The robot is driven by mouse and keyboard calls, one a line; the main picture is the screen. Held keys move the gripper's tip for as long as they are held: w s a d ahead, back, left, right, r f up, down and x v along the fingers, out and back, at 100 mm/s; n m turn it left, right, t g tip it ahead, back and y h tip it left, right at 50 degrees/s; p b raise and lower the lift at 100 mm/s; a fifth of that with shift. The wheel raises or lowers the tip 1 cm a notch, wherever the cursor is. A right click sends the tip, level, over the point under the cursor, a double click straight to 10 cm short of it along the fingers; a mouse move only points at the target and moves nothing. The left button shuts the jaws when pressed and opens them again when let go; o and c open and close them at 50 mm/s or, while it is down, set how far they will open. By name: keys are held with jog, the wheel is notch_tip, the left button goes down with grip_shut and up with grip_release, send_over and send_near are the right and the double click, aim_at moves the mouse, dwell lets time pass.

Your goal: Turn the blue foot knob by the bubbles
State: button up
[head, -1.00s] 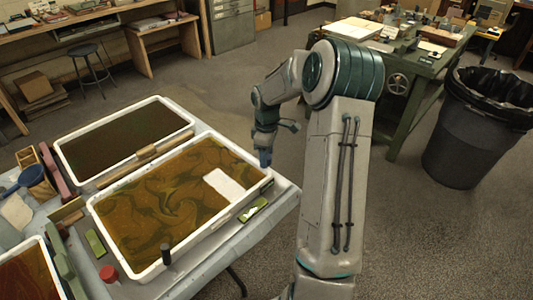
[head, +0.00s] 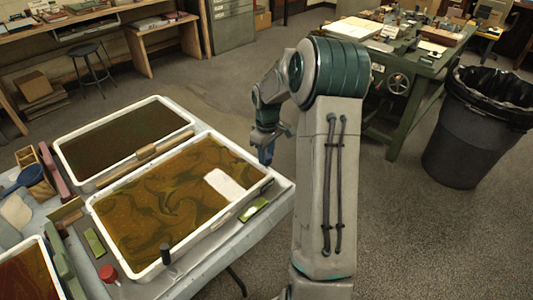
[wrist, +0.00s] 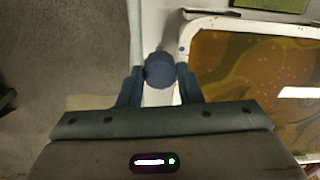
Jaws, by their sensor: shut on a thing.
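The blue foot knob (wrist: 160,70) is round and dark blue, beside the outer corner of the near marbling tray (wrist: 184,52) in the wrist view. My gripper (wrist: 160,84) has one finger on each side of it and is shut on it. In the head view my gripper (head: 266,156) points down at the tray's far right corner, and I cannot tell the knob from the fingers there. A green bubble level (head: 254,210) lies on the ledge along the tray's right side. Another green level (head: 94,242) lies at the tray's left.
A red knob (head: 107,273) and a black knob (head: 166,253) stand by the tray's front edge. A second dark tray (head: 75,170) lies behind, with a wooden bar (head: 145,152) between. A black bin (head: 470,140) and green bench (head: 410,75) stand right. Open floor lies between.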

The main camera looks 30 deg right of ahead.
aim_at(267, 155)
jog(key=m, duration=0.5)
jog(key=shift+m+b, duration=0.3)
jog(key=shift+b, duration=0.05)
jog(key=shift+r, duration=0.1)
jog(key=o, duration=1)
notch_tip(267, 155, up, 14)
jog(key=shift+d+f, duration=0.1)
jog(key=shift+d, duration=0.05)
dwell(0.4)
